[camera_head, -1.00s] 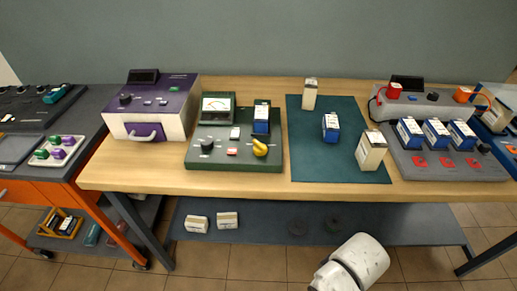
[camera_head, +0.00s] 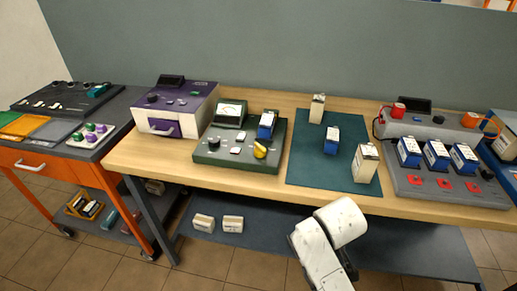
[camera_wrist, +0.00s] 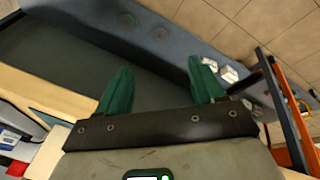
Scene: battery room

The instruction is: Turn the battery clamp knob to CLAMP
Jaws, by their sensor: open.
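The green tester (camera_head: 222,157) stands on the wooden bench left of the teal mat. A blue battery (camera_head: 266,125) stands upright at its right side. A yellow knob (camera_head: 260,150) is in front of the battery, and a black knob (camera_head: 214,145) is at the tester's left front. Their markings are too small to read, so I cannot tell which position either knob is at. My gripper (camera_wrist: 157,75) has green fingers spread apart and empty. It points toward the floor and lower shelf, away from the tester. The head view shows my white arm but not the fingers.
The teal mat (camera_head: 309,174) carries a blue battery and two cream ones. A purple-topped box (camera_head: 180,98) stands left of the tester. A grey charger (camera_head: 413,180) with several blue batteries stands at the right. The bench's front edge (camera_head: 250,184) lies between my arm and the tester.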

